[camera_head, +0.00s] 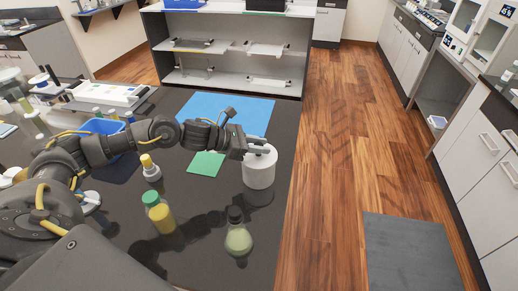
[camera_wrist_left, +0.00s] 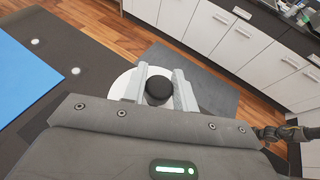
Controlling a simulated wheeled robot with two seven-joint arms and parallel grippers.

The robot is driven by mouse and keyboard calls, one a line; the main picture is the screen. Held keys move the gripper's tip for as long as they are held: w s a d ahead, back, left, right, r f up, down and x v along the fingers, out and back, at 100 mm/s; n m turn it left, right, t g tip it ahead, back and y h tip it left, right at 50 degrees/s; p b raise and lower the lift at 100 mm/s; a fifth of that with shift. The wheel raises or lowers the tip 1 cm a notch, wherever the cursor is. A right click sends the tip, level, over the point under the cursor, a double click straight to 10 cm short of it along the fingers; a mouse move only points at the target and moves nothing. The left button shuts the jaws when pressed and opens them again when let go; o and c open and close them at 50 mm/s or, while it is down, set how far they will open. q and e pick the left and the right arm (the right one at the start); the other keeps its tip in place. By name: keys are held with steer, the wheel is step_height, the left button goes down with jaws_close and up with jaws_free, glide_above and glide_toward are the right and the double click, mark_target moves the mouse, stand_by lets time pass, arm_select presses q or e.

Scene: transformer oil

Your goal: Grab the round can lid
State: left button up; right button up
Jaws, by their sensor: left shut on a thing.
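The white round can (camera_head: 259,174) stands upright on the dark table near its right edge. Its round white lid (camera_wrist_left: 122,84) shows in the left wrist view, with a black knob (camera_wrist_left: 158,90) at its middle. My left gripper (camera_head: 259,146) reaches in from the left over the top of the can. In the left wrist view its two fingers (camera_wrist_left: 159,92) stand on either side of the knob and are shut on it. The lid appears to sit on the can; I cannot see any gap. My right gripper is not in view.
A flask with greenish liquid (camera_head: 238,238) stands in front of the can. A green-capped bottle (camera_head: 159,213) and a yellow-capped bottle (camera_head: 150,168) stand to the left. A green sheet (camera_head: 205,164) and blue mat (camera_head: 240,112) lie behind. Floor lies right of the table.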

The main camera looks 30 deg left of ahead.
arm_select(q)
steer(key=shift+w+r+b, duration=0.1)
steer(key=shift+r+b, duration=0.2)
steer(key=w+a+r+b, duration=0.6)
steer(key=w+a+r, duration=0.1)
steer(key=a+r, duration=0.5)
steer(key=shift+r, duration=0.15)
